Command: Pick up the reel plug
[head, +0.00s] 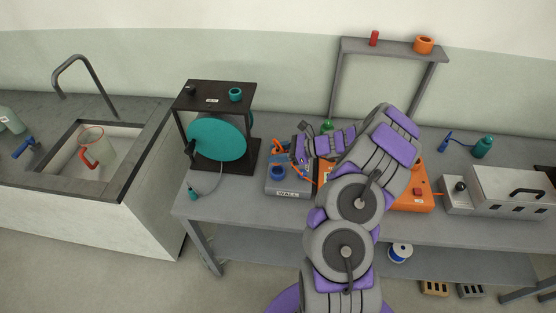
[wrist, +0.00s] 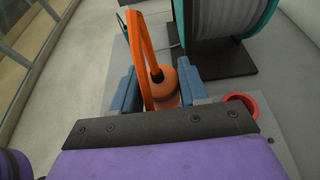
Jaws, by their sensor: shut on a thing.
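The reel is a teal disc (head: 217,139) in a black stand at the bench's left. A thin cord runs from it to a small teal plug (head: 193,195), which lies near the bench's front left edge. My gripper (head: 281,150) is right of the reel, above the back of the grey WALL box (head: 290,187). In the wrist view its blue jaws (wrist: 157,90) are shut on an orange plug (wrist: 165,92) with a dark tip and an orange cable. The teal plug is apart from my gripper. The jaws are small in the head view.
The WALL box has a blue socket (head: 284,171); a red ring (wrist: 241,103) shows in the wrist view. An orange unit (head: 412,195) and a grey lidded box (head: 510,188) stand to the right. A sink (head: 120,190) is at left. A grey frame (head: 392,46) rises behind.

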